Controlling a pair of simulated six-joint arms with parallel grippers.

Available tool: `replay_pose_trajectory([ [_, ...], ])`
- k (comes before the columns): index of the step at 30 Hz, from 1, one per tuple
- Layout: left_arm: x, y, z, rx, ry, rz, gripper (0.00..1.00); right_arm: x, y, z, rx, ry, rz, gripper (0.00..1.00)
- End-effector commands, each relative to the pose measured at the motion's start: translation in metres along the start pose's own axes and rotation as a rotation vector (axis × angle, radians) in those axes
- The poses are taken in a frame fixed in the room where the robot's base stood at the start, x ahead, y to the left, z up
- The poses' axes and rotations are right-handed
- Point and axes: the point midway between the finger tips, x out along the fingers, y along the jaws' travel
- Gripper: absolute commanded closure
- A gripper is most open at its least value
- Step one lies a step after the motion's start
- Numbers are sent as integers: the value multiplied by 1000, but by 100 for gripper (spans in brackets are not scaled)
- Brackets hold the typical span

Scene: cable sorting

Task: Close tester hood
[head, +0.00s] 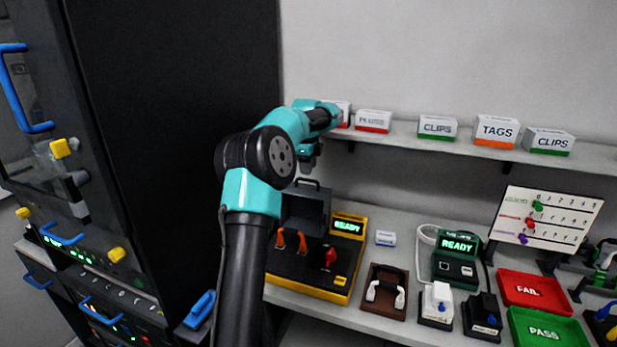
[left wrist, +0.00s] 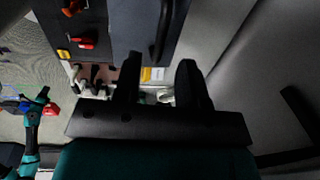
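The tester (head: 310,285) is a black box with a yellow edge and a green READY display, on the bench. Its dark grey hood (head: 303,212) stands raised at the back, with a black handle on its top edge. My left gripper (head: 309,160) is above the hood, partly hidden behind my own arm. In the left wrist view its two black fingers (left wrist: 159,62) are apart with nothing held between them. The hood (left wrist: 134,28) and its black handle (left wrist: 163,32) show just beyond the fingertips. My right arm shows small at the left of the wrist view; its fingers are unclear.
A shelf (head: 400,132) with labelled boxes runs above the bench. A dark cabinet (head: 180,120) stands close on the left. Right of the tester are a brown tray (head: 385,308), a second READY unit (head: 455,268), and red FAIL (head: 520,305) and green PASS (head: 545,341) trays.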

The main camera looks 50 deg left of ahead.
Motion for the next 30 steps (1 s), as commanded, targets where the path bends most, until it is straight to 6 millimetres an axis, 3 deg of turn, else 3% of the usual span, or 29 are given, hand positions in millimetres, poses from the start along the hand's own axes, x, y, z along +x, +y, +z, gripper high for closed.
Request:
replay_pose_trajectory([
  [7,34,0,0,0,0,2,62,0,0,0,0,0,0,57],
  [19,41,0,0,0,0,0,62,0,0,0,0,0,0,57],
  [30,41,0,0,0,0,0,97,0,0,0,0,0,0,57],
])
